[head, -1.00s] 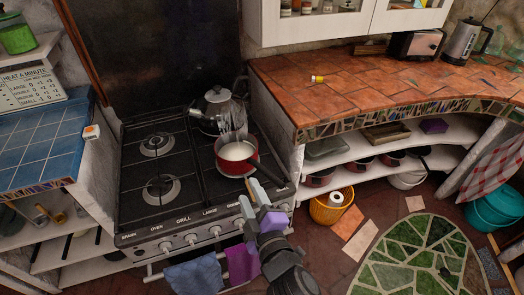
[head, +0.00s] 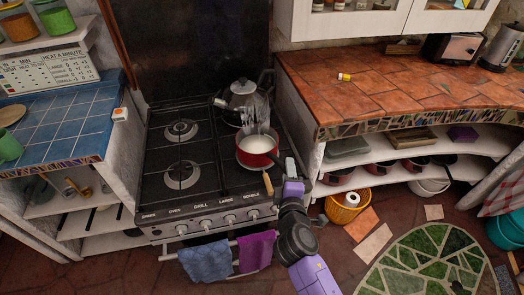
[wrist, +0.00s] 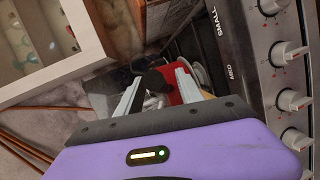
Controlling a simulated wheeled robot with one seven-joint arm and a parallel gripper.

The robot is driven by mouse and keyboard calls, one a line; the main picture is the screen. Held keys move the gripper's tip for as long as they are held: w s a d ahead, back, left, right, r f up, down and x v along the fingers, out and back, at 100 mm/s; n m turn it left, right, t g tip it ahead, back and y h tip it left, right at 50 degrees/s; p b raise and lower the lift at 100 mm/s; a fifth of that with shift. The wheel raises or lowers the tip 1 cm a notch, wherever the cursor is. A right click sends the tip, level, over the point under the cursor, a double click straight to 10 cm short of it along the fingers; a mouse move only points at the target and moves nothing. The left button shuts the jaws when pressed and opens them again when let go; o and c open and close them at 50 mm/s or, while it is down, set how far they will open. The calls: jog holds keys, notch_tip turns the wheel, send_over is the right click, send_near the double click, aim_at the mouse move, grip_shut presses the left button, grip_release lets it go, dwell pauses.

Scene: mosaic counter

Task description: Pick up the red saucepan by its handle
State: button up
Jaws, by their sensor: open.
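The red saucepan (head: 257,151), with white contents inside, stands on the front right burner of the stove in the head view. My gripper (head: 278,168) is open and empty at the pan's front right side, over the stove's front edge. The pan's dark handle is mostly hidden by my gripper in the head view. In the wrist view, the rounded black end of the handle (wrist: 152,80) shows between my two spread fingers, with red of the pan beyond it. I cannot tell whether a finger touches the handle.
A kettle (head: 243,98) stands behind the pan, and pale upright shapes (head: 259,115) rise near the pan's back rim. The left burners (head: 182,174) are clear. Knobs (head: 206,223) and hanging towels (head: 206,263) line the stove front. A tiled counter (head: 390,87) is at right.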

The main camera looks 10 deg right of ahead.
jog(key=shift+w+f, duration=0.1)
jog(key=shift+w, duration=0.15)
grip_shut()
dwell(1.2)
jog(key=shift+w+r, duration=0.1)
jog(key=shift+r, duration=0.1)
